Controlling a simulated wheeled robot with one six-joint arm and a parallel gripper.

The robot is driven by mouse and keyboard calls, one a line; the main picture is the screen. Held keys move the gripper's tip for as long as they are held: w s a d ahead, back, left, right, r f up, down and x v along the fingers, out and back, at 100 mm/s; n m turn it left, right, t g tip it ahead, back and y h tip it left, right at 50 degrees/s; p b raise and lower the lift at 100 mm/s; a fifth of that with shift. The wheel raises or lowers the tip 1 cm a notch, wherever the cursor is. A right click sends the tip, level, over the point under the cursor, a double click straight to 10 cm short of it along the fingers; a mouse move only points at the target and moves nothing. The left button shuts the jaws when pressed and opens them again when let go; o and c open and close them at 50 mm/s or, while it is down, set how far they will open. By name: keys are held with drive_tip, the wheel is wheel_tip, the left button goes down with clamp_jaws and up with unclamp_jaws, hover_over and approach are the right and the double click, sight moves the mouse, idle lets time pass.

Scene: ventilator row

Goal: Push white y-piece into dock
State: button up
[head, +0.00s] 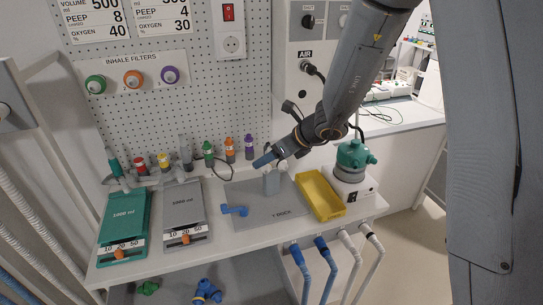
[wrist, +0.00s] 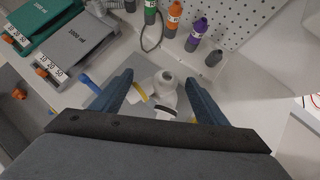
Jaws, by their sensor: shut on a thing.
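In the wrist view the white y-piece (wrist: 164,84) lies between the two blue fingers of my gripper (wrist: 158,82). My gripper (head: 271,160) also shows in the head view, reaching down from the upper right, shut on the y-piece. Its lower part is partly hidden. A blue piece (head: 234,210) lies on the plate's left side.
A yellow tray (head: 333,212) stands right of the plate, with a green-topped device (head: 354,165) beyond it. Green (head: 124,224) and grey (head: 184,212) test-lung boards lie left. Several coloured bottles (head: 229,150) stand behind, along the pegboard. Hoses hang at the bench front.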

sight(283, 167)
drive_tip(key=shift+f+b, duration=0.95)
drive_tip(key=shift+b, duration=0.05)
idle(0.9)
drive_tip(key=o, duration=1.6)
drive_tip(key=shift+r, duration=0.15)
drive_tip(key=v, duration=0.6)
drive_tip(key=shift+s+d+r+b, duration=0.15)
drive_tip(key=shift+b, duration=0.15)
drive_tip(key=s+d+f+n+g+h+b, duration=0.1)
drive_tip(key=s+d+n, duration=0.3)
drive_tip(key=n, duration=0.5)
drive_tip(key=s+d+f+n+g+h, duration=0.2)
drive_tip(key=s+d+n, duration=0.3)
drive_tip(key=s+n, duration=0.3)
drive_tip(key=s+d+f+n+g+h+b, duration=0.1)
drive_tip(key=s+d+f+n+h, duration=0.2)
drive_tip(key=s+n, duration=0.4)
drive_tip(key=shift+s+d+n+h+b, duration=0.2)
drive_tip(key=shift+d+n, duration=0.2)
drive_tip(key=shift+n, duration=0.25)
drive_tip(key=shift+s+d+n+h+b, duration=0.15)
drive_tip(key=shift+d+n, duration=0.25)
drive_tip(key=shift+n, duration=0.25)
